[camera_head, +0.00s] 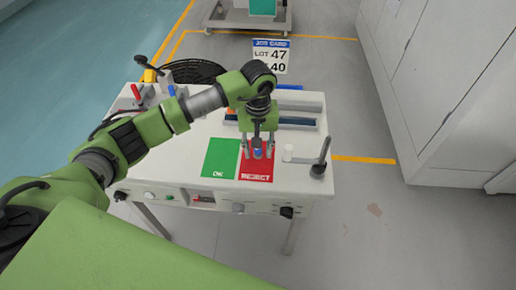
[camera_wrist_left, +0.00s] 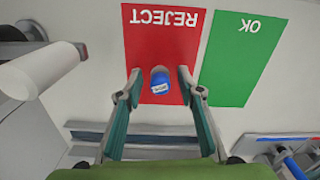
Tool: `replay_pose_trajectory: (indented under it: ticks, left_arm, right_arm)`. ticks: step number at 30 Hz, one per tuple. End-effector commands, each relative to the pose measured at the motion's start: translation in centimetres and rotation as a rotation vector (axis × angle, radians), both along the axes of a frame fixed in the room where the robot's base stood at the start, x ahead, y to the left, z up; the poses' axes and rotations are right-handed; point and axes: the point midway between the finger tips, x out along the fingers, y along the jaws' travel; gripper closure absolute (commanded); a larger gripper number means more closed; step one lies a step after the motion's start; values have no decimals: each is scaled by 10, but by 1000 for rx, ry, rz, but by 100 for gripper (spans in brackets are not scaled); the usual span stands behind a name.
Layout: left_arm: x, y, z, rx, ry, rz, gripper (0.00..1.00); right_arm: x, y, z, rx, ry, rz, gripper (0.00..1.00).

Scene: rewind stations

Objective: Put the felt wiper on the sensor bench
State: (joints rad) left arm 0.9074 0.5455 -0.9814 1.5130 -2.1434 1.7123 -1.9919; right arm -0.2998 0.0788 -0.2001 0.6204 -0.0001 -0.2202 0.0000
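My left gripper (camera_head: 257,150) points down over the red REJECT mat (camera_head: 257,172) on the white bench (camera_head: 190,165). Its two fingers are apart. A small blue cylinder with a white label (camera_wrist_left: 160,82) stands between the fingertips in the left wrist view, with gaps on both sides. It also shows below the gripper in the head view (camera_head: 257,154). I cannot tell which object is the felt wiper, nor whether this bench is the sensor bench. My right gripper is not in view.
The green OK mat (camera_head: 220,158) lies beside the red one. A white cylinder (camera_head: 288,153) and a dark upright lever (camera_head: 322,157) are at the bench's right. A metal rail (camera_head: 285,121) lies behind the gripper. A job card (camera_head: 271,56) stands at the back. Cabinets stand right.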

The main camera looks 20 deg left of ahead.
Motion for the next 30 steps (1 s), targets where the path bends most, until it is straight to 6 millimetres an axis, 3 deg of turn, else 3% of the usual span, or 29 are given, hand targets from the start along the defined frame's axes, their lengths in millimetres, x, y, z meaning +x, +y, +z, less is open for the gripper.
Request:
replay_pose_trajectory:
  ticks: [11, 24, 30]
  left_arm:
    - [0, 0, 8, -1, -1, 1, 66]
    - [1, 0, 95, 0, -5, 0, 66]
    - [0, 0, 119, -1, -1, 1, 66]
  right_arm:
    - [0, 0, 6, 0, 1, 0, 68]
    - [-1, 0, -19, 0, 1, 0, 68]
    - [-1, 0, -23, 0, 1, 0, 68]
